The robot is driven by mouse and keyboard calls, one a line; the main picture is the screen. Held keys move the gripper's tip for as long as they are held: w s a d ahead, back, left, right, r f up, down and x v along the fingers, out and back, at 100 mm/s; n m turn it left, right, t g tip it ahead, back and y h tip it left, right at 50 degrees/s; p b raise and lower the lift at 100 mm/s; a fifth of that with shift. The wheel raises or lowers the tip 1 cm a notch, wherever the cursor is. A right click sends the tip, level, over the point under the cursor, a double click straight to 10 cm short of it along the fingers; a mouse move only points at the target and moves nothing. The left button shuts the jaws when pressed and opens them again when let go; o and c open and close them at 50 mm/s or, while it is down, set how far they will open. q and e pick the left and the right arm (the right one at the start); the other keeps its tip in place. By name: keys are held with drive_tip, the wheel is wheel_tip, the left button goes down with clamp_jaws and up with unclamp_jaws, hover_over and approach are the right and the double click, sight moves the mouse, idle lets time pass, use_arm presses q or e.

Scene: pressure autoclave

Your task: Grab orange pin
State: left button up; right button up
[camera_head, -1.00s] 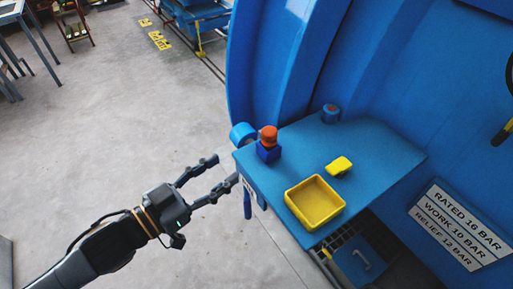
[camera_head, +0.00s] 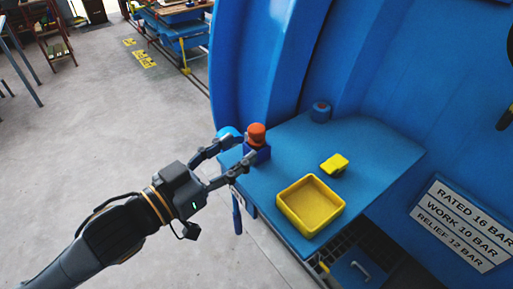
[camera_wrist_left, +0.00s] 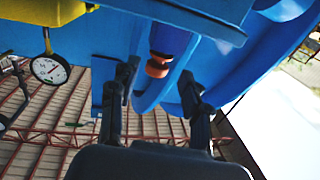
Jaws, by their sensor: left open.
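The orange pin (camera_head: 256,134) stands upright in a small dark blue block (camera_head: 258,153) at the left corner of the blue shelf (camera_head: 384,153). My left gripper (camera_head: 241,151) is open, its fingers reaching toward the pin and block from the left. In the left wrist view the orange pin (camera_wrist_left: 157,66) shows between and beyond the open fingers of my left gripper (camera_wrist_left: 160,86). I cannot tell whether a finger touches the block. My right gripper is not in view.
A yellow open tray (camera_head: 283,210) sits at the shelf's front edge, with a small yellow piece (camera_head: 335,163) behind it. A blue cylinder (camera_head: 320,112) stands at the back of the shelf. A large blue vessel wall rises behind. In the left wrist view a gauge (camera_wrist_left: 50,69) hangs at left.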

sight(254, 141)
use_arm(q)
drive_tip(key=shift+w+d+b, duration=0.3)
drive_tip(key=shift+w+d, duration=0.05)
drive_tip(key=shift+d, duration=0.15)
drive_tip(key=shift+w+d+r, duration=0.1)
drive_tip(key=shift+w+d, duration=0.05)
drive_tip(key=shift+d, duration=0.05)
drive_tip(key=x, duration=0.1)
drive_tip(key=p+x, duration=0.1)
drive_tip(key=x, duration=0.1)
drive_tip(key=p+x, duration=0.1)
drive_tip(key=shift+w+d+f, duration=0.25)
drive_tip(key=shift+w+f, duration=0.05)
drive_tip(key=shift+w, duration=0.05)
drive_tip(key=shift+s+a, duration=0.1)
drive_tip(key=shift+a, duration=0.05)
drive_tip(key=c, duration=0.3)
clamp_jaws()
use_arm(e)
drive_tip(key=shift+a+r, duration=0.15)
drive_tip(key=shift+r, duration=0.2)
